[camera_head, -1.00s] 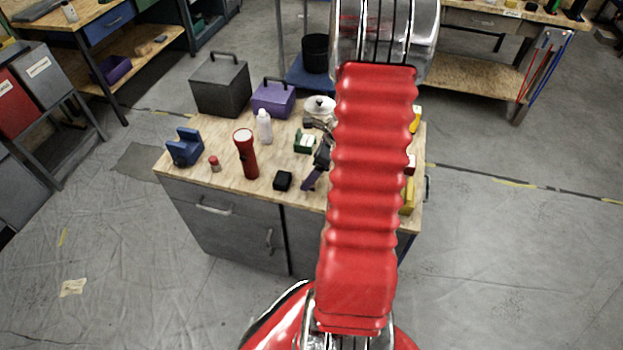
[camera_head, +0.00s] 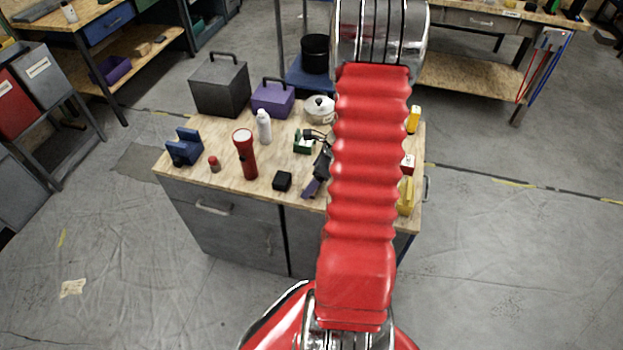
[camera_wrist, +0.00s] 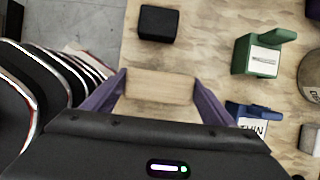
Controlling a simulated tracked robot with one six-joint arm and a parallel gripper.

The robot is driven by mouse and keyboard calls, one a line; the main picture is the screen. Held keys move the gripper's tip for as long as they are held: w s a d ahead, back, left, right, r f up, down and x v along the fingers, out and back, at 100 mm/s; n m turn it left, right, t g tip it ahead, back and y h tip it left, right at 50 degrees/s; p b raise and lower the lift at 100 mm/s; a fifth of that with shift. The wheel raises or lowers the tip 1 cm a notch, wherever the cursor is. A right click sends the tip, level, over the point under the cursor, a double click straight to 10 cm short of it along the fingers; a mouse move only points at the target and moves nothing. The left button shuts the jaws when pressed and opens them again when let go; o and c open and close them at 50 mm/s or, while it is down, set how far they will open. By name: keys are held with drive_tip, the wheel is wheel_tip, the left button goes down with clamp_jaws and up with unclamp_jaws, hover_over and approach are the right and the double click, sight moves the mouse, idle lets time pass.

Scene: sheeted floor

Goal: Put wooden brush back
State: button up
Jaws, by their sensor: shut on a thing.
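The wooden brush (camera_wrist: 160,87) shows in the wrist view as a pale wooden block between the two purple fingers of my gripper (camera_wrist: 161,95). My gripper is shut on it, above the wooden worktop. In the head view my gripper (camera_head: 315,186) is near the front edge of the workbench (camera_head: 232,183), partly behind my red arm, and the brush cannot be made out there. A green holder (camera_wrist: 258,60) with a white label and a blue holder (camera_wrist: 253,116) reading "THIN" are to the right of the gripper in the wrist view.
A black box (camera_head: 282,181), red flashlight (camera_head: 245,154), white bottle (camera_head: 264,127) and blue cradle (camera_head: 185,147) stand left of the gripper. Grey (camera_head: 220,88) and purple (camera_head: 273,99) boxes stand behind. Yellow items (camera_head: 405,197) are right of my arm.

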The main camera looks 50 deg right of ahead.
drive_tip(key=o, duration=1)
drive_tip(key=v, duration=1.2)
